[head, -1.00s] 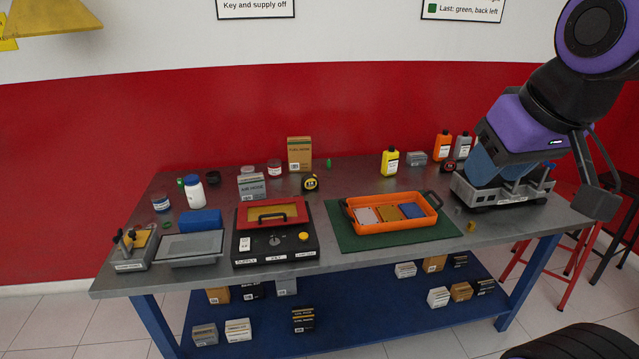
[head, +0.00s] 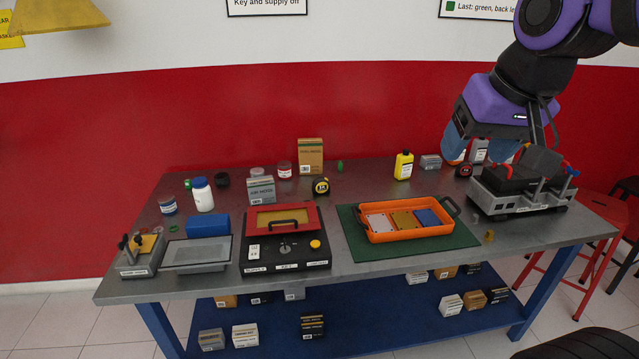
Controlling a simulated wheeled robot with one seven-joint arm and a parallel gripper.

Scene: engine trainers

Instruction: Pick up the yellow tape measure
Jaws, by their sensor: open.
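The yellow tape measure (head: 321,186), black and yellow, stands on the grey workbench in the back middle, in front of a tan box and right of a grey box. My gripper (head: 484,154) is open, with blue fingers pointing down over the back right of the bench. It is well to the right of the yellow tape measure and apart from it. A red and black round item (head: 463,171), perhaps another tape measure, sits just below my gripper. Bottles behind the fingers are partly hidden.
A grey metal fixture (head: 520,204) stands at the bench's right end. An orange tray (head: 395,236) lies on a green mat (head: 352,244). A yellow bottle (head: 403,165) stands between my gripper and the yellow tape measure.

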